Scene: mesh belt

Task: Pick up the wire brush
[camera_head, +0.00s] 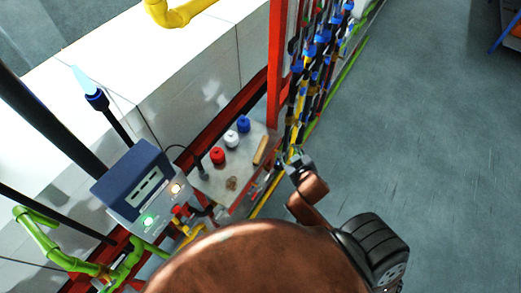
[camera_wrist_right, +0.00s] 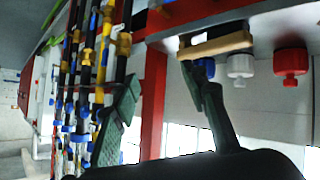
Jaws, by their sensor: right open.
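The wire brush, with a tan wooden body (camera_head: 261,150), lies on a small grey shelf (camera_head: 208,188) near its right edge. In the right wrist view the brush (camera_wrist_right: 215,45) shows as a tan block with a dark strip along it. My right gripper (camera_head: 294,158) is just right of the shelf, apart from the brush. In the wrist view its two dark green fingers (camera_wrist_right: 158,74) are spread with nothing between them. One fingertip appears close to the brush, but I cannot tell whether they touch. My left gripper is not in view.
Red (camera_head: 217,156), white (camera_head: 230,137) and blue (camera_head: 243,124) knobbed pieces stand on the shelf beside the brush. A red post (camera_head: 276,70) and a bank of hoses (camera_head: 308,70) rise behind. A blue-grey box (camera_head: 132,178) is at left.

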